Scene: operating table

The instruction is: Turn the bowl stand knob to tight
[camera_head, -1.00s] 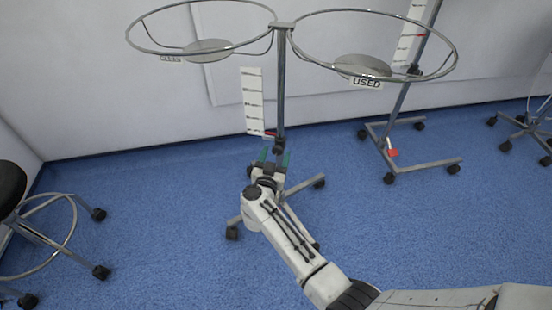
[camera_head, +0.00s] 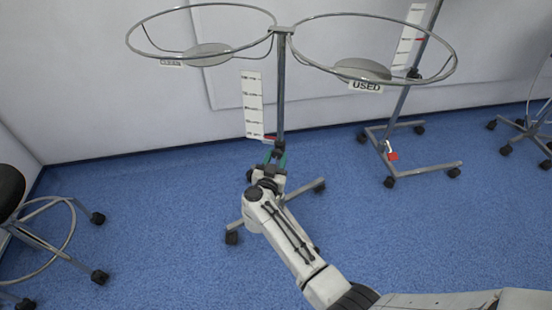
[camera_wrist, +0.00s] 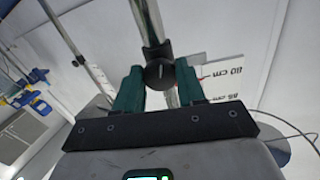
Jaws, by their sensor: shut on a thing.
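The bowl stand (camera_head: 281,95) is an upright metal pole with two wire rings on top. Its dark round knob (camera_wrist: 160,74) sits on a black collar on the pole, with a pale slot line across its face. In the head view the knob (camera_head: 279,146) is small, low on the pole beside the bottom of the scale. My gripper (camera_wrist: 160,86) has green fingers, one on each side of the knob, shut on it. It also shows in the head view (camera_head: 274,157). The knob's far side is hidden.
A white height scale (camera_head: 252,104) with a red pointer hangs beside the pole. A second wheeled stand (camera_head: 420,174) is at the right, and a stool (camera_head: 50,225) is at the left. Blue floor (camera_head: 150,205) is open between the stool and bowl stand.

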